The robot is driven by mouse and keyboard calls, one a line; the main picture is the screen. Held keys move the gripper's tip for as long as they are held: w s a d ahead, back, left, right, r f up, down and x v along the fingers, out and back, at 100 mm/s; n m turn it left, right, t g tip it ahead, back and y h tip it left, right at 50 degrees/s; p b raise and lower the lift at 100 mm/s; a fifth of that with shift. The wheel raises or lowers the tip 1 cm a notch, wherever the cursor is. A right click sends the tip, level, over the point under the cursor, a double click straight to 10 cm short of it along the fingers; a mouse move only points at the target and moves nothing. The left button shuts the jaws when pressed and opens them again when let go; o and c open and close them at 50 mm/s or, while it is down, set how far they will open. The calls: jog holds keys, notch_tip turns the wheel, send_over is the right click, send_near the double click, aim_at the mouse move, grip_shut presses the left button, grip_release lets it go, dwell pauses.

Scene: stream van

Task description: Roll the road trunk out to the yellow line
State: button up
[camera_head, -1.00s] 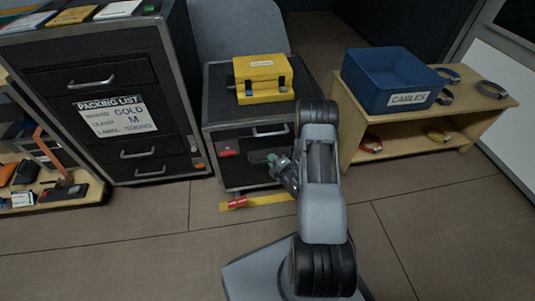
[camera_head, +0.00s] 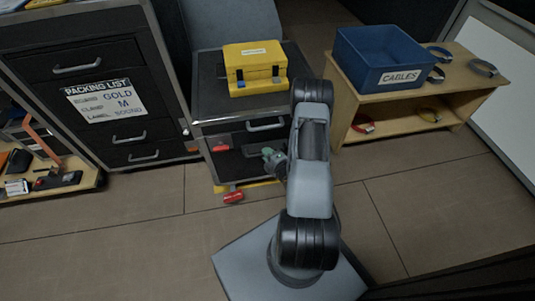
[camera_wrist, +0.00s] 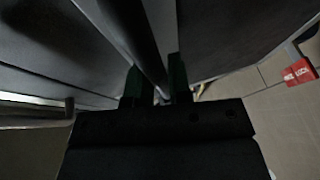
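The road trunk (camera_head: 240,137) is a dark case with metal edges, left of my arm in the head view, its front close to my gripper (camera_head: 272,160). A yellow box (camera_head: 255,67) rides on its lid. In the wrist view, my gripper (camera_wrist: 156,88) has its green-tipped fingers on either side of a grey bar (camera_wrist: 140,40), which appears to be a handle of the trunk; the fingers look closed on it. The yellow line (camera_head: 228,187) shows only as a strip at the trunk's front foot. A red lock tag (camera_head: 233,197) sits low there; it also shows in the wrist view (camera_wrist: 299,72).
A dark drawer cabinet (camera_head: 90,70) with a packing list stands close on the left. A wooden bench (camera_head: 385,126) with a blue cables bin (camera_head: 385,62) stands on the right. The tiled floor (camera_head: 120,225) in front is clear.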

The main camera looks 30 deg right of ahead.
jog(key=o, duration=0.4)
jog(key=shift+s, duration=0.1)
jog(key=s+r+p, duration=0.1)
jog(key=s, duration=0.3)
jog(key=s+p, duration=0.1)
jog(key=s, duration=0.4)
jog(key=s+r+p, duration=0.1)
jog(key=s, duration=0.3)
jog(key=shift+s+d+r, duration=0.2)
jog(key=shift+d+r, duration=0.1)
